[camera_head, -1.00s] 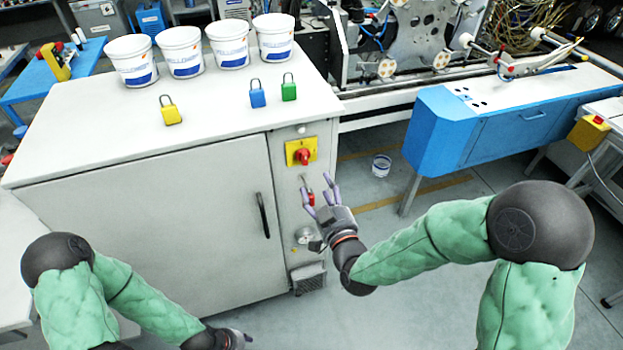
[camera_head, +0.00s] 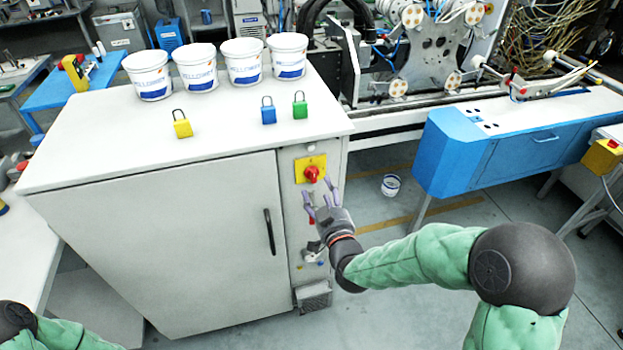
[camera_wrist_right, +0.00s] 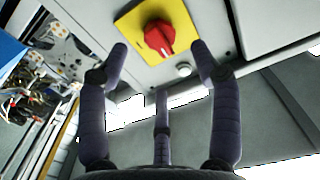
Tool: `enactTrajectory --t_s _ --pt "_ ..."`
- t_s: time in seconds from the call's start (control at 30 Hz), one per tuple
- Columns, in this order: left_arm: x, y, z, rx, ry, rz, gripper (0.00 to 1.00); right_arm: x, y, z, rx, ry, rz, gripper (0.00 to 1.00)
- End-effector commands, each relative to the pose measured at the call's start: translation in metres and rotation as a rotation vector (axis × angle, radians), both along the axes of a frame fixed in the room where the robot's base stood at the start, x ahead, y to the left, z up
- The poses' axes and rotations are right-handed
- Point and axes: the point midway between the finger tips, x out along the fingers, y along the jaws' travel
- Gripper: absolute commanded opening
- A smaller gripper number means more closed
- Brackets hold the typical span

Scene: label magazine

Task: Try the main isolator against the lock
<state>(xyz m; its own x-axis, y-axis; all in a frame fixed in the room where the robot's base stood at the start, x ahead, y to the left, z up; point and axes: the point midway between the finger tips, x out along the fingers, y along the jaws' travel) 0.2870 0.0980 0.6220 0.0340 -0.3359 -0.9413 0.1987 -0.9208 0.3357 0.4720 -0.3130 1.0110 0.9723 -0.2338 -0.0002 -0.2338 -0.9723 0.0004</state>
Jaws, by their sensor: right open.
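The main isolator is a red rotary knob (camera_head: 311,174) on a yellow plate (camera_head: 301,167), high on the narrow front panel of the grey cabinet (camera_head: 180,232). My right gripper (camera_head: 318,194) is open and empty just below and in front of it, fingers pointing up at it. In the right wrist view the red knob (camera_wrist_right: 160,38) lies just beyond and between the spread fingertips (camera_wrist_right: 160,58), with no contact seen. No padlock shows on the knob there. A small red item (camera_head: 311,220) is partly hidden behind my right fingers; I cannot tell what it is. My left gripper is out of view.
Yellow (camera_head: 182,128), blue (camera_head: 268,115) and green (camera_head: 300,109) padlocks stand on the cabinet top, before several white buckets (camera_head: 243,67). A black door handle (camera_head: 269,231) is left of the panel. A blue machine bench (camera_head: 500,155) stands right; a small tub (camera_head: 390,185) is on the floor.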

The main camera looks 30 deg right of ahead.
Motion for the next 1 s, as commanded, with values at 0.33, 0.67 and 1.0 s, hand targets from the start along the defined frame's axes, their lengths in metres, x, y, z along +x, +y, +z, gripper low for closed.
enactTrajectory --t_s 0.33,0.67,1.0 --pt "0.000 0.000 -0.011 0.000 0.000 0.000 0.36 0.052 -0.012 -0.001 0.001 0.000 0.001 0.64" --pt "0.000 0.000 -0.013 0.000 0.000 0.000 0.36 0.064 -0.015 0.000 0.001 0.000 0.001 0.64" --pt "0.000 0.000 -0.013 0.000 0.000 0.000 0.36 0.063 -0.015 0.000 0.001 0.000 0.001 0.08"
